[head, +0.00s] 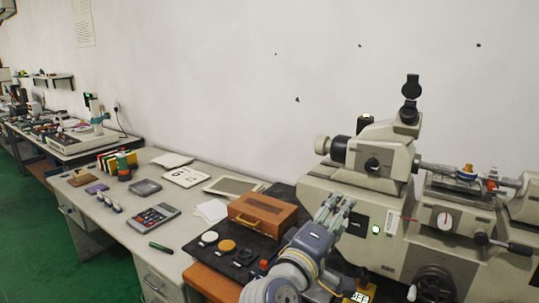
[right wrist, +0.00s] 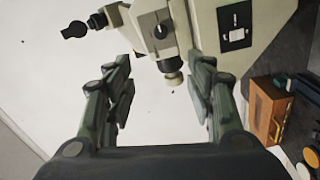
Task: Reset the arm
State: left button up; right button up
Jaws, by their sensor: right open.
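My right gripper (head: 337,209) is raised in front of the grey machine (head: 375,155) in the head view, to the right of the wooden case. In the right wrist view its two fingers stand apart with nothing between them (right wrist: 163,66). My left gripper is in neither view.
A wooden case (head: 262,214) lies on a black mat (head: 222,258) with several small round pieces. To its left, the desk holds a calculator (head: 154,217), papers (head: 186,177) and a dark green marker (head: 160,247).

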jog(key=s+d+f+m+g+y, duration=0.1)
jog(key=s+d+f+g+y, duration=0.15)
jog(key=f, duration=0.65)
jog(key=s+d+f+m+g+y, duration=0.15)
jog(key=s+f, duration=0.25)
jog(key=f, duration=0.4)
jog(key=s+d+f+g+y, duration=0.1)
jog(key=s+d+f+g, duration=0.15)
jog(key=f, duration=0.65)
jog(key=s+f+m+g+y, duration=0.25)
jog(key=s+f, duration=0.35)
jog(key=s, duration=0.6)
jog(key=s+f+m+g+y, duration=0.25)
jog(key=s+f, duration=0.35)
jog(key=s, duration=0.6)
notch_tip(320, 180, down, 25)
jog(key=g, duration=0.1)
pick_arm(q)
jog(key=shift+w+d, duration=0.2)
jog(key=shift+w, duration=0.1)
pick_arm(e)
jog(key=s+d+f+g, duration=0.1)
jog(key=s+f, duration=0.7)
jog(key=s+d+f+n, duration=0.1)
jog(key=s+d+f, duration=0.1)
jog(key=s+f, duration=0.7)
jog(key=shift+s+d+f+g, duration=0.15)
jog(key=shift+s+d+g, duration=0.1)
jog(key=shift+s+g, duration=0.1)
